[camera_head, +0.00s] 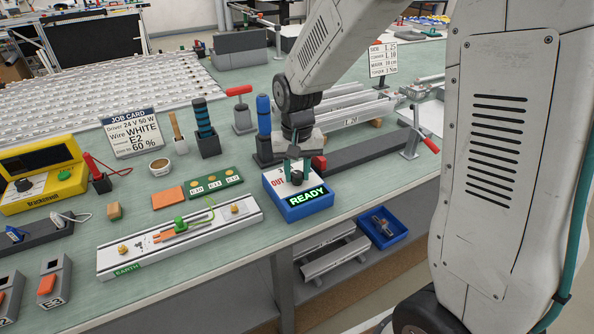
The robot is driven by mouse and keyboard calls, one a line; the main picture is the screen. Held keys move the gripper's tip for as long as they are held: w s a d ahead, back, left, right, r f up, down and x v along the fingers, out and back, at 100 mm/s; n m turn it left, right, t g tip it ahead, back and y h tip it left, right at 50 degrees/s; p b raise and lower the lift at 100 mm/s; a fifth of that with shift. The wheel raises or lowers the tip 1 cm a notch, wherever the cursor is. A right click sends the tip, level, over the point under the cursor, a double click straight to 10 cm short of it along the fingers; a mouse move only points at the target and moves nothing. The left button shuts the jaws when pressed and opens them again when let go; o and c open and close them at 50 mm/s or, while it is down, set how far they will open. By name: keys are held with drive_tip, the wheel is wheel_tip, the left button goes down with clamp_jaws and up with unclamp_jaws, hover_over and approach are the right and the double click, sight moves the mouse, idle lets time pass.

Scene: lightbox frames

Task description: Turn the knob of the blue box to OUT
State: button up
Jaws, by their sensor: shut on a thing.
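The blue box (301,209) stands near the front edge of the green workbench. It has a white top with red OUT lettering at its left and a READY sign with bright letters on its front. My gripper (296,172) reaches down from above onto the top of the box, with its dark green fingers shut on the knob. The knob is mostly hidden between the fingers, so I cannot tell which way it points.
Left of the box are a white rail (180,240) marked EARTH and a green strip (212,185) with round yellow pieces. A blue cylinder (264,120) stands behind the box. A dark bar (365,151) with a red-handled clamp lies to the right. A yellow device (42,175) sits far left.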

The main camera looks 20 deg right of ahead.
sight(297, 174)
drive_tip(key=n, duration=0.5)
idle(0.6)
drive_tip(key=o, duration=1)
drive_tip(key=shift+c, duration=0.2)
drive_tip(key=shift+r, duration=0.1)
wheel_tip(297, 174, up, 8)
drive_tip(key=shift+f, duration=0.15)
drive_tip(key=s+d+r+m, duration=0.1)
drive_tip(key=s+r, duration=0.2)
drive_tip(key=s, duration=1)
drive_tip(key=s+d+r+m+t, duration=0.1)
drive_tip(key=s+r, duration=0.3)
drive_tip(key=s, duration=0.8)
drive_tip(key=shift+s+d+r, duration=0.3)
drive_tip(key=shift+s+d, duration=0.05)
drive_tip(key=shift+d, duration=0.25)
